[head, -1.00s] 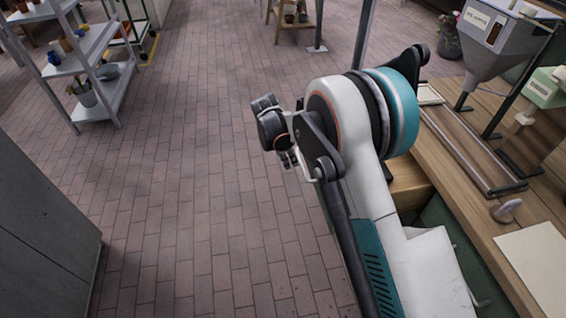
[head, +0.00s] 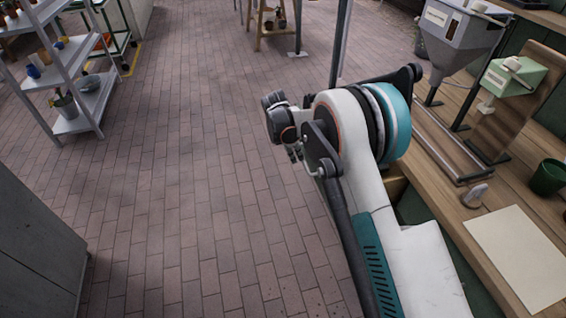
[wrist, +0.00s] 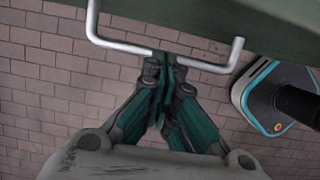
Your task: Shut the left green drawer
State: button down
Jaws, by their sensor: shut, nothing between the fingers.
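In the wrist view a green drawer front (wrist: 215,14) crosses the top, with a pale metal bar handle (wrist: 120,45) on it. My gripper (wrist: 167,62) is shut and empty, its fingertips at the handle's bar, overlapping it in the picture. I cannot tell whether they touch it. In the head view my gripper (head: 294,153) is small and partly hidden by my arm. A strip of green panel (head: 412,208) shows under the workbench, mostly covered by my arm. How far the drawer stands out is not clear.
A wooden workbench (head: 485,183) runs along the right, with a grey hopper (head: 462,40), a green cup (head: 547,177) and a paper sheet (head: 515,255). A grey cabinet (head: 35,255) stands at lower left and a shelf rack (head: 75,65) at upper left. The brick floor (head: 180,180) between is clear.

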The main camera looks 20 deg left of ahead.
jog(key=w+d, duration=0.4)
jog(key=d, duration=0.2)
jog(key=w+d, duration=0.4)
jog(key=d, duration=0.3)
jog(key=w+d, duration=0.4)
jog(key=d, duration=0.2)
jog(key=shift+d, duration=0.35)
jog(key=shift+a, duration=0.1)
